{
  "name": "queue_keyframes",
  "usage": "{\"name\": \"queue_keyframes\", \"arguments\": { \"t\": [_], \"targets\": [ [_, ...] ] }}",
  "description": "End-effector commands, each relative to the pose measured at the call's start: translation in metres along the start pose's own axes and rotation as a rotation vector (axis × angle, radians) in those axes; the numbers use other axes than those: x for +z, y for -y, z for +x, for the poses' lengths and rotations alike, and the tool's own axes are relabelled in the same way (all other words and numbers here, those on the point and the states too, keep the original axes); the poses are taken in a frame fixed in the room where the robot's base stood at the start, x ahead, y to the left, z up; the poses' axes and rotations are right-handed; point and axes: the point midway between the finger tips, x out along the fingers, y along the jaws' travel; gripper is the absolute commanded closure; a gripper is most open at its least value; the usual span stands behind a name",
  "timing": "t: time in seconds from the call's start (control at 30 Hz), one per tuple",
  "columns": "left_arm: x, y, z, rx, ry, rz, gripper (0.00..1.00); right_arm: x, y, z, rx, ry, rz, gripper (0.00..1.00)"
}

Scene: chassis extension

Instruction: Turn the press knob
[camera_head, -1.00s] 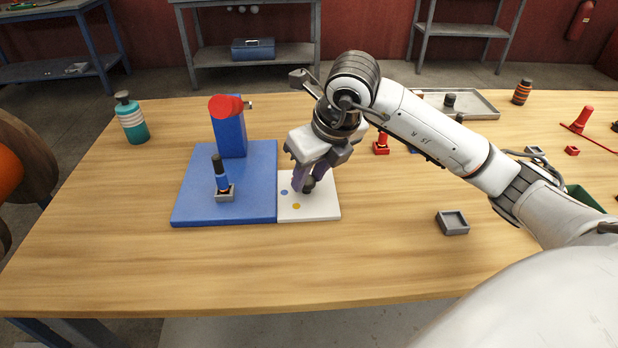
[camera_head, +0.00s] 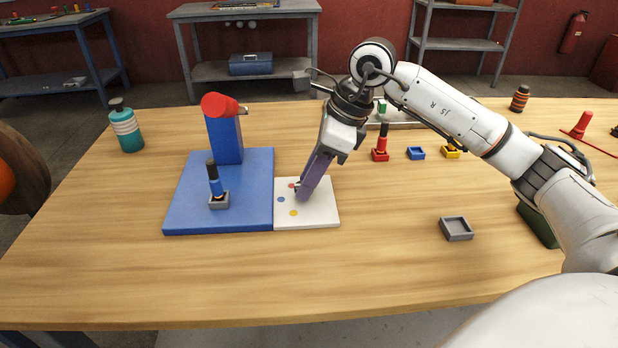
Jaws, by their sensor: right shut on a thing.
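The press has a blue base (camera_head: 245,180), a blue post (camera_head: 224,142) and a red cylindrical head (camera_head: 220,105) on top. A white panel (camera_head: 322,213) with red, blue and yellow dots joins the base's right side. My right gripper (camera_head: 301,193) reaches down onto this panel with its purple fingers tilted. It is shut on the knob at the panel's middle; the fingers hide nearly all of the knob. A blue and black peg (camera_head: 214,179) stands in a grey square holder (camera_head: 219,201) on the base. My left gripper is not in view.
A teal bottle (camera_head: 127,127) stands at the table's far left. An empty grey tray (camera_head: 456,228) lies to the right. Red (camera_head: 380,154), blue (camera_head: 416,153) and yellow (camera_head: 451,152) holders stand farther back. The front of the wooden table (camera_head: 250,275) is clear.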

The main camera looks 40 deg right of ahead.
Motion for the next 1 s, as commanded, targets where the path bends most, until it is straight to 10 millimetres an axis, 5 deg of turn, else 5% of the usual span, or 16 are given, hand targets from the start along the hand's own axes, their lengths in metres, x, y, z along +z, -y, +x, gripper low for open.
{"name": "queue_keyframes", "arguments": {
  "t": [0.7,0.73,0.8,1.0],
  "targets": [
    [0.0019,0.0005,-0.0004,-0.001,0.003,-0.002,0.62,0.0005,0.0017,-0.0009,0.025,0.001,-0.070,0.93],
    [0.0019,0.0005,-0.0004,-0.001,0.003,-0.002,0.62,0.0005,0.0017,-0.0009,0.025,0.001,-0.070,0.67],
    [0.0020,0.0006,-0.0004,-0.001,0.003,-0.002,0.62,0.0005,0.0016,-0.0009,0.025,0.001,-0.070,0.56],
    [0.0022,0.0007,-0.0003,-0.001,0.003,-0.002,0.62,0.0002,0.0013,-0.0004,0.027,0.000,-0.069,0.53]
  ]
}}
